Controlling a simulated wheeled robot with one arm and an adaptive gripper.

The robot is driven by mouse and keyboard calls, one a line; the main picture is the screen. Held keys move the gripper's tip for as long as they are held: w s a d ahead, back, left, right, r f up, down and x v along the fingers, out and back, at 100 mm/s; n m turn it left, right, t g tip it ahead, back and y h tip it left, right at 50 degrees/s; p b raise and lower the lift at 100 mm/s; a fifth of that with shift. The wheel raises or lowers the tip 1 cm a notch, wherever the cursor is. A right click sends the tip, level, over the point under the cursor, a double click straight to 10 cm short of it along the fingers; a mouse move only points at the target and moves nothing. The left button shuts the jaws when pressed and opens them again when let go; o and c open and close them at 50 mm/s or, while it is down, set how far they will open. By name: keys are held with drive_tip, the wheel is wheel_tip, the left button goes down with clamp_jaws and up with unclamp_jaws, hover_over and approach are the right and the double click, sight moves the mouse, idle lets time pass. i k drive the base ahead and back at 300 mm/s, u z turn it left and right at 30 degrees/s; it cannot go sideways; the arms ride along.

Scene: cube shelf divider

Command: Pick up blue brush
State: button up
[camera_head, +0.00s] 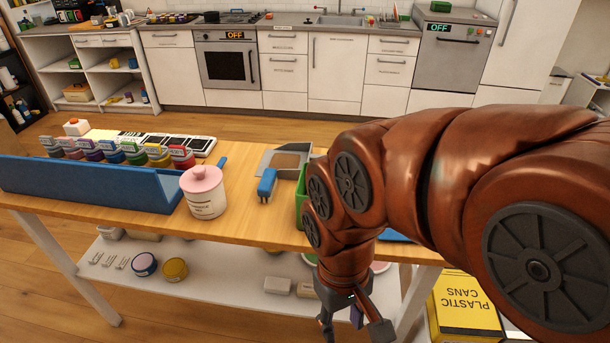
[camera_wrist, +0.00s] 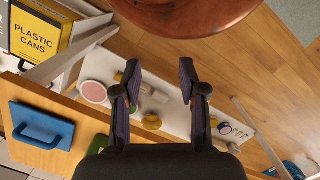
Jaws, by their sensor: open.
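I cannot make out the brush in the wrist view.
The pink-lidded jar (camera_head: 204,192) stands left of the brush, and the green container (camera_head: 301,198) stands right. A long blue tray (camera_head: 90,184) fills the table's left. A blue board with a handle (camera_wrist: 42,125) lies on the table. The lower shelf (camera_head: 215,272) holds several small items.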

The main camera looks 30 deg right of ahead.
sight(267, 187)
drive_tip(key=z, duration=0.15)
drive_tip(key=i, duration=0.5)
drive_tip(key=z, duration=0.6)
drive_tip(key=k, duration=0.55)
drive_tip(key=u, duration=1.5)
drive_tip(key=i, duration=0.5)
drive_tip(key=z, duration=0.05)
